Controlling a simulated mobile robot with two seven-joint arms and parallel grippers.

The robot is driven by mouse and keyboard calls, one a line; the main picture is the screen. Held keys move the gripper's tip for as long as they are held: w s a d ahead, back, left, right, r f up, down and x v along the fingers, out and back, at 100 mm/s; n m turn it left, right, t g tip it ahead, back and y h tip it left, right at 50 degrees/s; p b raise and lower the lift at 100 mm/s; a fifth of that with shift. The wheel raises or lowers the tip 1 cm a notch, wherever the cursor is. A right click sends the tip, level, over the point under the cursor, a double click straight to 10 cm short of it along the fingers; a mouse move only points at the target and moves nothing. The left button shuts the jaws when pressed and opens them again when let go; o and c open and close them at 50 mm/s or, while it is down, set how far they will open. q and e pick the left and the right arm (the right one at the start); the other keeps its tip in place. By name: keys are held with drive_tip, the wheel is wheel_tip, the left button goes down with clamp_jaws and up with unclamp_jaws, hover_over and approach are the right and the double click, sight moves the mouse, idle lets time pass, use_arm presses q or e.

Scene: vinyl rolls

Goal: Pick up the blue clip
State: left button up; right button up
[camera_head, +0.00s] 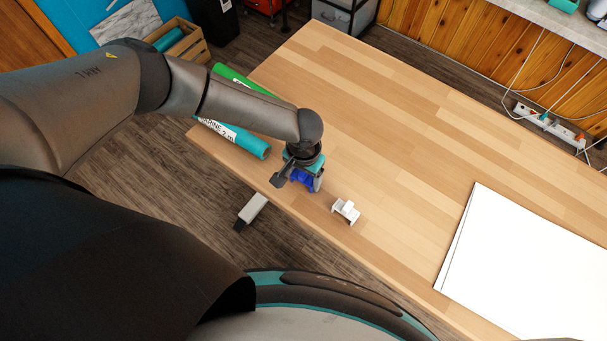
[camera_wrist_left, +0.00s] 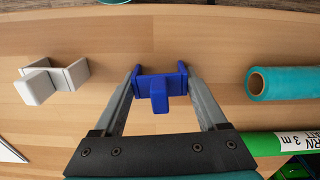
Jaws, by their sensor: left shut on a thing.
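The blue clip (camera_head: 303,182) is at the front left edge of the wooden table, between the fingers of my left gripper (camera_head: 299,183). In the left wrist view the blue clip (camera_wrist_left: 159,86) sits between the two fingertips of the left gripper (camera_wrist_left: 160,84), which press on its sides. The left gripper is shut on it. I cannot tell whether the clip still touches the table (camera_head: 400,130). My right gripper is in neither view.
A white clip (camera_head: 346,211) stands on the table right of the gripper. A teal roll (camera_head: 240,138) and a green roll (camera_head: 235,80) lie at the left end. White sheets (camera_head: 530,260) lie at the right. The table's middle is clear.

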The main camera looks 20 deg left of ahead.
use_arm(q)
drive_tip(key=c, duration=0.4)
drive_tip(key=shift+c, duration=0.2)
drive_tip(key=shift+r, duration=0.2)
